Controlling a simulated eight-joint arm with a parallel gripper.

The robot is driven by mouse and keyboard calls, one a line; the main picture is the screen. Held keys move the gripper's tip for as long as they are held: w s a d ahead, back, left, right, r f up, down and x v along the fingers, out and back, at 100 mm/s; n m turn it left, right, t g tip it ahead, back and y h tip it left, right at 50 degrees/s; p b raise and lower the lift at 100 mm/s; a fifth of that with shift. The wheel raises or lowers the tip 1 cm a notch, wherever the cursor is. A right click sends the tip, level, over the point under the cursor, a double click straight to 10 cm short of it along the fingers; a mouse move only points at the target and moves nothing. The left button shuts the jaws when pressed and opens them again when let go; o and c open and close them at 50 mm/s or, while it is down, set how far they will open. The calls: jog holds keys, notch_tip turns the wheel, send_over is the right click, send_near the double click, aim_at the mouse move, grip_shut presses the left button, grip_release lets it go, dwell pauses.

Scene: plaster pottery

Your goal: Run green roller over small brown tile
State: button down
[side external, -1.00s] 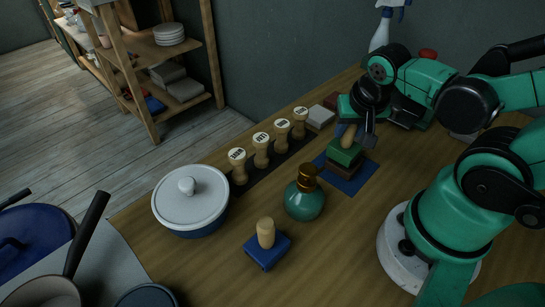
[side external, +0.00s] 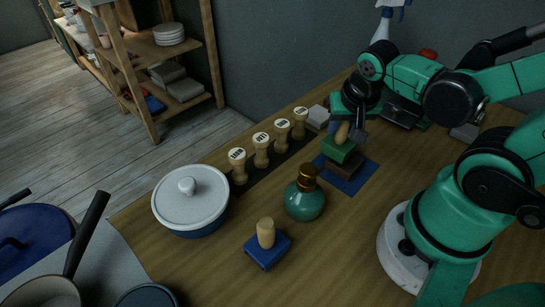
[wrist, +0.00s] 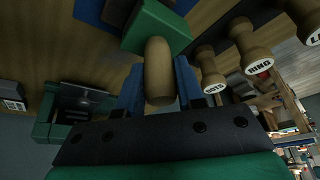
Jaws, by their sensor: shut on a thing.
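The green roller (side external: 340,150) is a green block with a pale wooden handle (wrist: 159,70). My gripper (side external: 350,131) is shut on this handle, with a blue finger on each side in the wrist view. The small brown tile (side external: 347,169) lies on a blue mat (side external: 351,185), below and partly covered by the green block. The block sits toward the tile's far left side, and more of the tile's top shows at the right. I cannot tell whether block and tile touch. The wrist view shows a dark sliver of the tile (wrist: 117,12) beside the block.
Several wooden stamps with labelled tops (side external: 261,148) stand in a row left of the mat. A green bottle with a gold cap (side external: 305,202), a blue block with a wooden handle (side external: 267,252) and a lidded pot (side external: 191,200) stand nearer. Grey blocks (side external: 317,118) lie behind.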

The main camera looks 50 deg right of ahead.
jog(key=shift+r, duration=3.55)
jog(key=shift+f, duration=0.2)
jog(key=shift+w+f, duration=0.15)
jog(key=shift+f, duration=1.35)
jog(key=shift+w+f, duration=0.15)
jog(key=shift+f, duration=1.35)
jog(key=shift+f, duration=0.4)
